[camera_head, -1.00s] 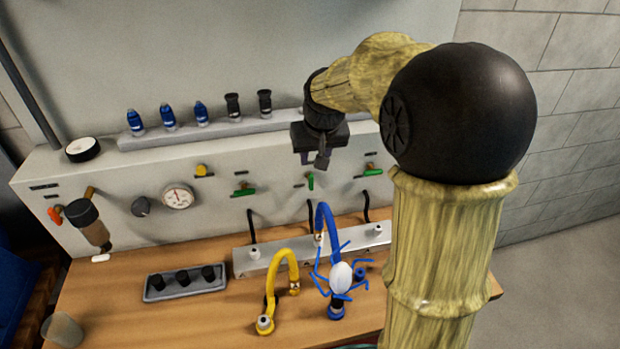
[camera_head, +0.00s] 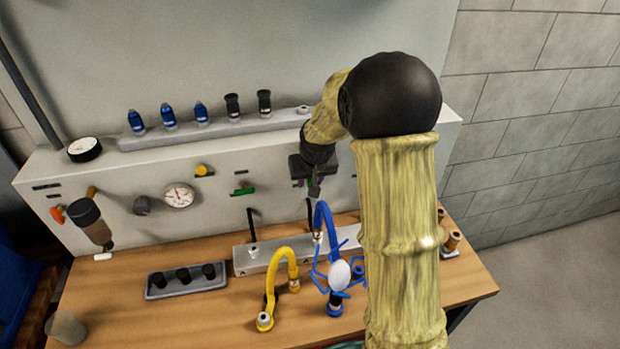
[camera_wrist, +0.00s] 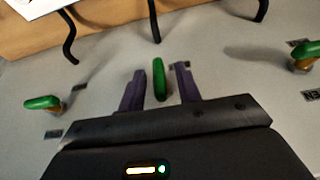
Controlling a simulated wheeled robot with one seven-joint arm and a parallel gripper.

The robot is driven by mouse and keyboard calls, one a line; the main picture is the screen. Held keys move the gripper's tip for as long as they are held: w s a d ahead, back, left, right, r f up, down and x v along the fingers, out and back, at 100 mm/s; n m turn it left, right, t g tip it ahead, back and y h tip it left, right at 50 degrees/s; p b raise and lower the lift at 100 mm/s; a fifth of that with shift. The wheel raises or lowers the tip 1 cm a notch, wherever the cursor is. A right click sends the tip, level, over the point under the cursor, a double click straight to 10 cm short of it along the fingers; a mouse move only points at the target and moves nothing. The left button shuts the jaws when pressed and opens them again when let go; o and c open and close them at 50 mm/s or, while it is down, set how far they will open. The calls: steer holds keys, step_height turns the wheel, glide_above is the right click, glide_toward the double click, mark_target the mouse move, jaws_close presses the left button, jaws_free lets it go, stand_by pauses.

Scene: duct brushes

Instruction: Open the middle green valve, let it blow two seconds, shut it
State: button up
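The middle green valve handle (camera_wrist: 159,78) stands lengthwise in the wrist view, turned across the direction of the two outer handles. My gripper (camera_wrist: 160,88) is open, with one dark finger on each side of the handle. Gaps show between the handle and both fingers, so it is not gripped. In the head view my gripper (camera_head: 313,188) is at the panel front and largely hides the middle valve. One outer green valve (camera_head: 243,190) lies level to its left. The other outer valve is hidden behind my arm there. Both outer valves show in the wrist view.
A yellow hose (camera_head: 283,255) and a blue hose with a white-headed, spidery blue piece (camera_head: 340,276) stand on the bench below the panel. Black tubes rise from a metal strip (camera_head: 248,262) near the panel. A grey tray (camera_head: 187,281) sits left.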

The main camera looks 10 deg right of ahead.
steer(key=shift+c, duration=0.4)
steer(key=shift+w, duration=0.1)
jaws_close()
steer(key=shift+d+y, duration=0.1)
steer(key=shift+y, duration=0.3)
steer(key=shift+f+m+y+b, duration=0.1)
steer(key=shift+m+y+b, duration=0.25)
steer(key=shift+y, duration=0.95)
steer(key=shift+d+f+m+t+y+b, duration=0.1)
steer(key=shift+m+t+y+b, duration=0.45)
steer(key=shift+y+b, duration=1.4)
steer(key=shift+d+f+m+t+y+b, duration=0.2)
steer(key=shift+m+y+b, duration=0.85)
steer(key=shift+y, duration=1.4)
steer(key=shift+f+m+t+y+b, duration=0.1)
steer(key=shift+m+t+y+b, duration=0.3)
steer(key=shift+y+b, duration=1.65)
steer(key=shift+y, duration=0.25)
